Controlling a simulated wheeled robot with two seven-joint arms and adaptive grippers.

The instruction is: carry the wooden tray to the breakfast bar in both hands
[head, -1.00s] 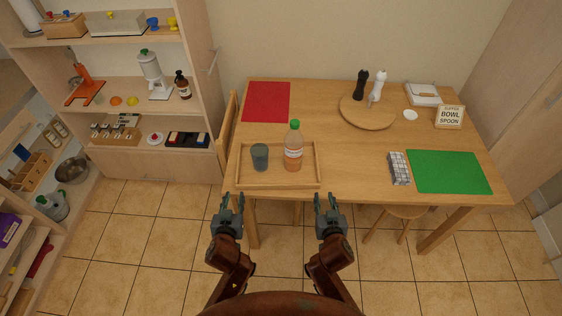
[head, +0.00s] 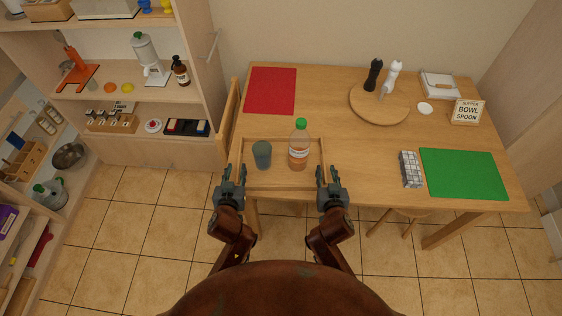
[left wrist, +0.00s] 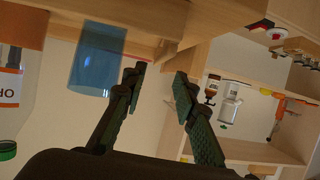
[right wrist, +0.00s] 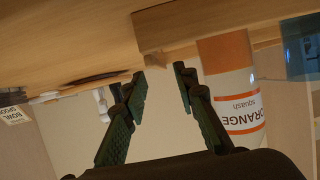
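The wooden tray (head: 280,178) lies on the table near its front left edge. A blue-grey cup (head: 262,155) and an orange squash bottle (head: 298,148) with a green cap stand upright in it. My left gripper (head: 234,172) is open at the tray's left side, near its front corner. My right gripper (head: 328,173) is open at the right side. In the left wrist view a wooden edge shows just beyond the open fingertips (left wrist: 160,72). In the right wrist view a tray corner (right wrist: 152,42) shows just beyond the open fingertips (right wrist: 162,70). I cannot tell whether either touches it.
The wooden table (head: 350,150) also holds a red mat (head: 271,90), a green mat (head: 463,173), a checked block (head: 411,169), a round board (head: 368,105) with mills and a sign (head: 467,112). A chair back (head: 228,115) stands close on the left. Shelves (head: 120,145) are further left.

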